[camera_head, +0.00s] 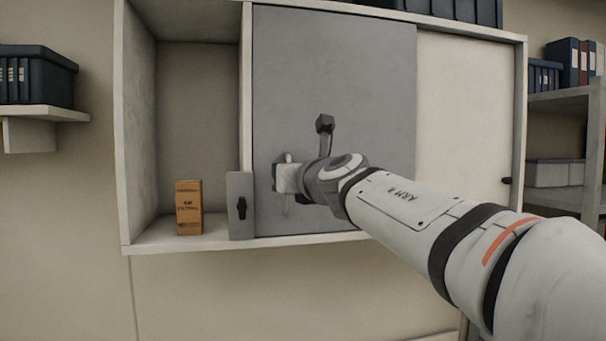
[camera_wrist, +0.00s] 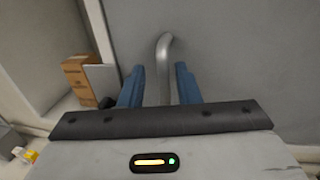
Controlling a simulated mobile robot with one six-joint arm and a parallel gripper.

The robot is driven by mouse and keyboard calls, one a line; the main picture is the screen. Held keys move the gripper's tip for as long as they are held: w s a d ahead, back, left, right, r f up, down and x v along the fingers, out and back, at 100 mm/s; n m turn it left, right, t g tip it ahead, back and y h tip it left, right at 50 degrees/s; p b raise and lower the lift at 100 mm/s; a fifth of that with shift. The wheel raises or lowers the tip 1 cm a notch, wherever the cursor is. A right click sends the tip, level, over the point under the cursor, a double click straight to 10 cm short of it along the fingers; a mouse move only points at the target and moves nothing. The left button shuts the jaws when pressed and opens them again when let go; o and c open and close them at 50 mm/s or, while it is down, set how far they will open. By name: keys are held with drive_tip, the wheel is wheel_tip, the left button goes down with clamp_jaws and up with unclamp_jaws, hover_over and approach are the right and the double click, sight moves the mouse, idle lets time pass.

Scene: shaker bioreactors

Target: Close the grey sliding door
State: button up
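The grey sliding door (camera_head: 335,75) covers the middle of the wall cabinet, and the left section stands open. It also fills much of the wrist view (camera_wrist: 245,60). Its handle is a bent metal bar (camera_wrist: 165,65). My gripper (camera_wrist: 160,75) has its two blue fingers apart, one on each side of the handle, with visible gaps between them and the bar. In the head view my gripper (camera_head: 285,180) is at the lower left of the grey door, and my wrist partly hides the handle.
A small orange-brown box (camera_head: 189,208) stands in the open left section. A small grey plate with a black knob (camera_head: 240,190) stands at the door's lower left edge. A cream door panel (camera_head: 465,120) is on the right. Shelves with bins and binders flank the cabinet.

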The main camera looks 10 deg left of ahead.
drive_tip(key=shift+s+d, duration=0.1)
drive_tip(key=v, duration=0.8)
drive_tip(key=shift+b, duration=0.45)
drive_tip(key=shift+d+f, duration=0.1)
